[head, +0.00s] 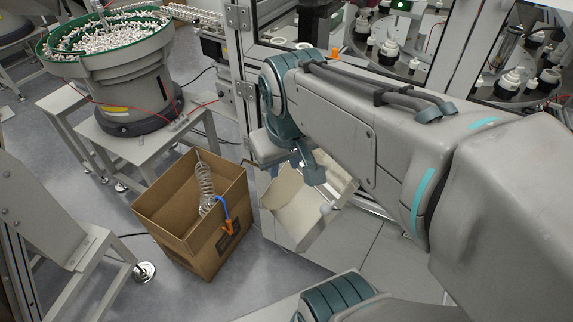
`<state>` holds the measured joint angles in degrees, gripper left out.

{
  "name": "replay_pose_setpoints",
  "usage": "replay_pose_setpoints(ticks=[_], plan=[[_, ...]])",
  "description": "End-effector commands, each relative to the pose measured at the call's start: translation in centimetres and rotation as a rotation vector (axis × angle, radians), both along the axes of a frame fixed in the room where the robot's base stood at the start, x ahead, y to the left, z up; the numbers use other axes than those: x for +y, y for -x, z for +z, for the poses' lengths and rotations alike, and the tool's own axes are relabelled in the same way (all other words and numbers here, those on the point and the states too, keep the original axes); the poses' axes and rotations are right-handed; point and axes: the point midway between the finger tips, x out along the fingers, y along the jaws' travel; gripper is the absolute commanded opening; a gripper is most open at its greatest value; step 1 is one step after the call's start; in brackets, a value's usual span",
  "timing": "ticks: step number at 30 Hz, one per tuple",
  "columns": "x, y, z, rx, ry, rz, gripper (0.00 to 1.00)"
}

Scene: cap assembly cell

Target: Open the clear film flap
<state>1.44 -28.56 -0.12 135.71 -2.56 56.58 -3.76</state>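I cannot make out a clear film flap with certainty in the head view. My arm reaches from the right edge to the upper middle and covers part of the machine. Its far end bends down over an open pale bin or chute (289,222) at the machine's lower front. Whether anything is held does not show.
An open cardboard box (170,241) with a coiled hose (206,188) and an orange-tipped blue line stands on the floor left of the pale bin. A bowl feeder (110,60) full of small white parts stands upper left. Machine frame posts (240,75) rise behind my arm.

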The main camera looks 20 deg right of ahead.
Motion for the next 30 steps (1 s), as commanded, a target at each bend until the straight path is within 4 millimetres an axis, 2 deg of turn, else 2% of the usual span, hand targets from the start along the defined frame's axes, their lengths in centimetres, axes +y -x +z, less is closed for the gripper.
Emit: replay_pose_setpoints(ticks=[1,6,12,17,20,30], plan=[[-0.8,-1.4,-1.3,0.027,0.023,0.014,0.29],[-3.6,-5.7,-1.6,0.132,0.11,0.086,0.29],[-6.3,-8.9,-1.6,0.227,0.172,0.139,0.29],[-7.1,-9.7,-1.7,0.255,0.188,0.153,0.29],[-7.4,-9.8,-2.5,0.258,0.189,0.153,0.29],[-8.7,-10.0,-9.3,0.26,0.188,0.153,0.29]])
